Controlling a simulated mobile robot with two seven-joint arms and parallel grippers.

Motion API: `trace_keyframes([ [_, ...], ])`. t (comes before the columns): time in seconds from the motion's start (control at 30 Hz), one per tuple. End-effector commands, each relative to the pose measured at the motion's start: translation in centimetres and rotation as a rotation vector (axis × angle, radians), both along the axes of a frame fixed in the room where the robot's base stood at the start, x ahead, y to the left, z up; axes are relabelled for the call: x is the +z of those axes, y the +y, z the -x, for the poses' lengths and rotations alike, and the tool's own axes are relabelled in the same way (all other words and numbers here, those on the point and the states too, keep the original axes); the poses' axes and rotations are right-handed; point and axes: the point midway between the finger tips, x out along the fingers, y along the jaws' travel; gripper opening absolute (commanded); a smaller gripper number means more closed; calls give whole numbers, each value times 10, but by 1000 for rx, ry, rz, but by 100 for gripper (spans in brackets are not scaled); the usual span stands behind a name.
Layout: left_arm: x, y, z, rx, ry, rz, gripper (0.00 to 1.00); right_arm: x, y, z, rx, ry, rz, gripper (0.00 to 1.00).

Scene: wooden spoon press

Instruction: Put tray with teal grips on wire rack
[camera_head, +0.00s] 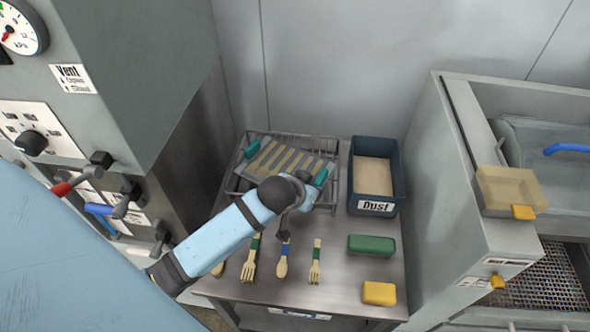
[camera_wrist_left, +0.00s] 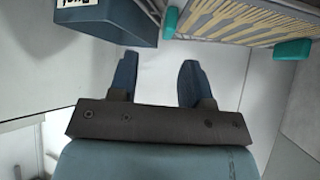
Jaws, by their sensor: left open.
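The tray (camera_head: 262,160) holds several pale wooden utensils in a row. It has a teal grip at its far left end (camera_head: 252,148) and another at its right end (camera_head: 321,178). It appears to lie on the wire rack (camera_head: 333,205), within its wire rim; exact seating is partly hidden by my arm. My left gripper (camera_head: 308,200) is over the rack's near right part, by the right grip. In the left wrist view its jaws (camera_wrist_left: 158,82) are open and empty, apart from the tray (camera_wrist_left: 240,22) and its teal grip (camera_wrist_left: 293,49). My right gripper is out of view.
A dark blue bin labelled "Dust" (camera_head: 374,206) stands right of the rack. Wooden forks (camera_head: 315,265) and a spoon (camera_head: 282,262) lie in front. A green block (camera_head: 371,245) and a yellow block (camera_head: 379,293) lie at right. Grey machines flank the metal table (camera_head: 335,285).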

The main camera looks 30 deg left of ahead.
Motion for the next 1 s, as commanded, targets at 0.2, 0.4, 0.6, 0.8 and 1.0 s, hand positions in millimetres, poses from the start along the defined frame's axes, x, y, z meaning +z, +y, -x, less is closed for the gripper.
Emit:
trace_keyframes([
  [0.2,-76,-33,79,-165,-54,37,44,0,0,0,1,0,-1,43],
  [0.4,-112,-52,146,-245,-138,47,44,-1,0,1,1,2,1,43],
  [0.6,-122,-57,175,-265,-181,43,44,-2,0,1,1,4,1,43],
  [0.8,-122,-58,175,-266,-186,41,44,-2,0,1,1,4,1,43],
  [1.0,-122,-58,175,-266,-185,41,44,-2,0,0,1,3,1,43],
])
